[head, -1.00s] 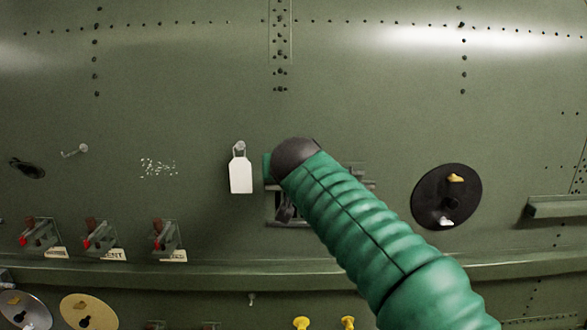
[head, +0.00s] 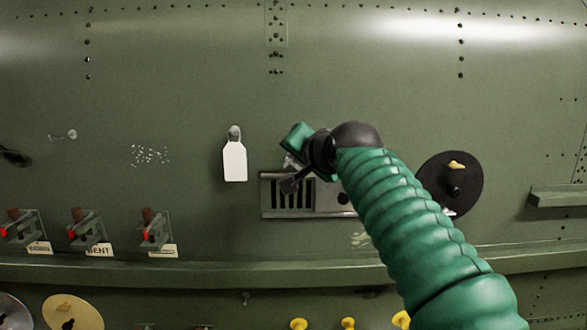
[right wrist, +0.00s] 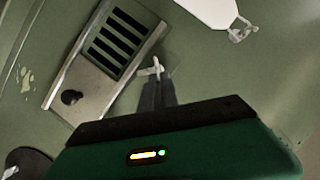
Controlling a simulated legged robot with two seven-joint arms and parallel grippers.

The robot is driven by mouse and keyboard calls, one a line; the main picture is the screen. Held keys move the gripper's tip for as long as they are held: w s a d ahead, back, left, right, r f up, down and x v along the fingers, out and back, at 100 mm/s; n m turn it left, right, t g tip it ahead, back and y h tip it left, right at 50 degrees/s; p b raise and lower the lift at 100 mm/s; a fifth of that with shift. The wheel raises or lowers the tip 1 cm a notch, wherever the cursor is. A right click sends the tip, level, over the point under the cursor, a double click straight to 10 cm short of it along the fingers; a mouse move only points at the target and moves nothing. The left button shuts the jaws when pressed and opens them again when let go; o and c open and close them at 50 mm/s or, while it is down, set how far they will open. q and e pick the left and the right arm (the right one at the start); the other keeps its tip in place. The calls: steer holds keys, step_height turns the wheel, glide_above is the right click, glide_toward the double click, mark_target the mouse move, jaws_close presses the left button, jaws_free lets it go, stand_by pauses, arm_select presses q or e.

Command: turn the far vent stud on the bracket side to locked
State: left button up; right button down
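The vent panel (head: 268,212), a pale metal plate with dark slots and a round dark knob, is on the green wall. It also shows in the right wrist view (right wrist: 88,82). My right gripper (head: 289,184) is at its upper left edge. Any other vent stud is hidden or too small to tell. My left gripper is out of view.
A white tag (head: 234,162) hangs left of the panel. A ledge bracket (head: 558,196) is at far right. Red-tipped switches (head: 85,232) line the lower left above a rail.

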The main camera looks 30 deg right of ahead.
steer(key=shift+s+d+f+m+t+y+b, duration=0.15)
steer(key=shift+f+m+t+b, duration=0.4)
steer(key=shift+m+b, duration=0.95)
steer(key=shift+w+d+f+m+t+y+b, duration=0.1)
steer(key=shift+f+m+t+y+b, duration=0.2)
steer(key=shift+m+t+b, duration=0.8)
steer(key=shift+s+d+f+m+t+y+b, duration=0.15)
steer(key=shift+f+m+t+b, duration=0.2)
steer(key=shift+m+b, duration=1.5)
steer(key=shift+n+b, duration=0.35)
steer(key=shift+b, duration=0.1)
steer(key=c, duration=1.7)
jaws_free()
steer(key=shift+o, duration=0.4)
steer(key=shift+r, duration=0.1)
steer(key=shift+s, duration=0.1)
